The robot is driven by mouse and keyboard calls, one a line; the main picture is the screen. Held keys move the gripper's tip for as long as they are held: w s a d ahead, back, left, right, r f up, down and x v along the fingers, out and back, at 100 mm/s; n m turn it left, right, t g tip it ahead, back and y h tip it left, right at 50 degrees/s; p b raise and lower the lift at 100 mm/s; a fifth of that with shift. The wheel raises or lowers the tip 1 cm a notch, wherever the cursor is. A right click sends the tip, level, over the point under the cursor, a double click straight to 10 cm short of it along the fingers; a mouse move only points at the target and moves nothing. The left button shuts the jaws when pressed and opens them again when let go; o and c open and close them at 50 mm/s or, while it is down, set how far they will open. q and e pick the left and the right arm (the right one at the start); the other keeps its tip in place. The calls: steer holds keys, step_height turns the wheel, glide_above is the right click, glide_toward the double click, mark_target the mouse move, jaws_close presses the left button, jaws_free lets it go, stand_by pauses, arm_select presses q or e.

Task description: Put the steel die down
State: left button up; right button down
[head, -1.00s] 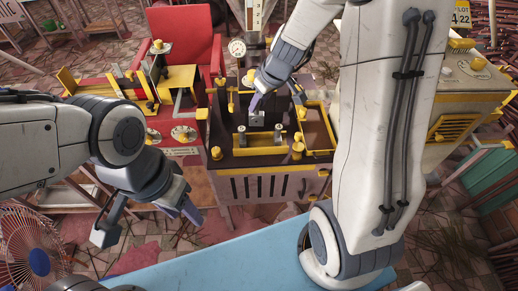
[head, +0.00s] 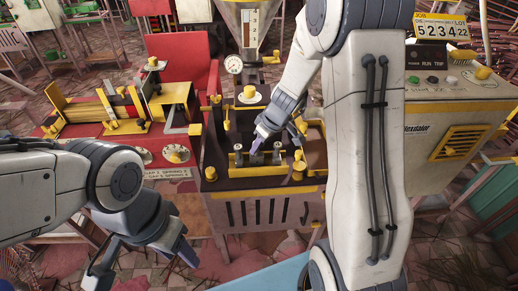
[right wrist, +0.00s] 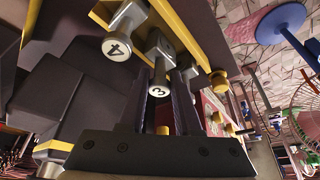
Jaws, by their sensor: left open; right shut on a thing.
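My right gripper (head: 256,146) is low over the dark, yellow-edged tray (head: 222,174) on the machine top. In the right wrist view, its fingers are shut around the steel die (right wrist: 159,80), a grey piece whose round end reads "3". In the head view, small steel pieces stand on either side of the gripper, one at left (head: 239,156) and one at right (head: 277,151). The fingers hide much of the held die, and I cannot tell whether it touches the tray. My left gripper (head: 143,263) is open and empty at lower left.
A red bench (head: 110,150) with a yellow-and-red press stands left of the machine. A control cabinet (head: 455,110) with a number display stands at right. Yellow knobs (head: 299,170) rise from the machine top near the right gripper.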

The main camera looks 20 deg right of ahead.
steer(key=shift+f, duration=0.25)
steer(key=shift+f, duration=0.15)
steer(key=c, duration=0.6)
jaws_free()
